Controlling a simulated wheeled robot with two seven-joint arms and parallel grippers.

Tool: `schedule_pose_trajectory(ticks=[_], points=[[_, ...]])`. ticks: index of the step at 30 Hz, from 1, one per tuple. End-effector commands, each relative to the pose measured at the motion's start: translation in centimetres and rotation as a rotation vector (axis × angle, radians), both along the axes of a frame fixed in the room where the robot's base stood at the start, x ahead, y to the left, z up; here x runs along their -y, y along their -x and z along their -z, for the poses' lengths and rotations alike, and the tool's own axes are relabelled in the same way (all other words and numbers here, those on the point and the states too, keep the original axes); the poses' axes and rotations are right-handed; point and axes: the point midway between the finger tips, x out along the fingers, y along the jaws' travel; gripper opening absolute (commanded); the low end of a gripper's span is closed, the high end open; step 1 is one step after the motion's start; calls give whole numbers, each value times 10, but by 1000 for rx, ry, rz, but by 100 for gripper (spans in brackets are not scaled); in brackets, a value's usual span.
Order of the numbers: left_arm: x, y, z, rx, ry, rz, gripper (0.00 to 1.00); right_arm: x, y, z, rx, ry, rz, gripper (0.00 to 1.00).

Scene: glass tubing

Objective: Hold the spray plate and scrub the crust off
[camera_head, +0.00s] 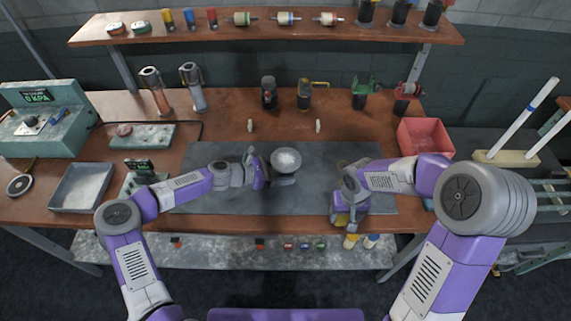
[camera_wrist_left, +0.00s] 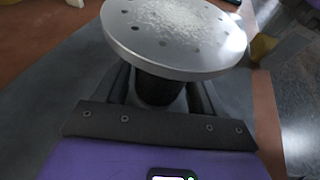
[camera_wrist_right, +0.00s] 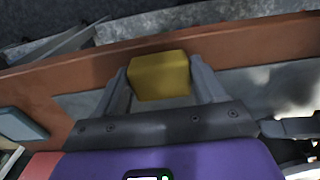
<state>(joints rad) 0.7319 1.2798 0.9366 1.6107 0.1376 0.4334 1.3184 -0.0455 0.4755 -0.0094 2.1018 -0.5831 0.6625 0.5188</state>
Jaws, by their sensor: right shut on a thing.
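The spray plate (camera_head: 286,162) is a round metal disc with holes near its rim and a dark stem below. White grainy crust covers its middle, clearest in the left wrist view (camera_wrist_left: 170,22). My left gripper (camera_head: 266,178) is at the stem, with a finger on each side under the disc. The disc hides the fingertips, so I cannot tell whether they press on the stem. My right gripper (camera_head: 347,222) is shut on a yellow block (camera_wrist_right: 160,75) near the bench's front edge, to the right of the plate and apart from it.
A grey mat (camera_head: 220,150) covers the middle of the bench. A red bin (camera_head: 425,138) stands at the right, a metal tray (camera_head: 81,188) and a gauge box (camera_head: 45,118) at the left. Bottles and clamps line the back. The mat between my grippers is mostly clear.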

Motion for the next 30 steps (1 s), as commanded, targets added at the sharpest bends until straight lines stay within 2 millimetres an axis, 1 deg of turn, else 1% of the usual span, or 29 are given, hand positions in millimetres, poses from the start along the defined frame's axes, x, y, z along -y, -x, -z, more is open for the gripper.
schedule_pose_trajectory(ticks=[1, 3, 5, 18, 21, 23, 26, 30], points=[[0, 0, 0, 0, 0, 0, 60, 0, 0, 0, 0, 0, 0, 45], [0, 0, 0, 0, 0, 0, 49, 0, 0, 0, 0, 0, 0, 45], [0, 0, 0, 0, 0, 0, 41, 0, 0, 0, 0, 0, 0, 45], [0, 0, 0, 0, 0, 0, 41, 0, 0, 0, 0, 0, 0, 45], [0, 0, 0, 0, 0, 0, 41, 0, -3, -1, 0, 0, 7, 45], [0, 0, 0, 0, 0, 0, 41, -1, -9, -3, 3, 0, 22, 45], [0, 0, 0, 0, 0, 0, 41, -4, -26, -11, 4, -1, 74, 45], [0, 0, 0, 0, 0, 0, 41, -15, -62, -30, 6, -2, 192, 45]])
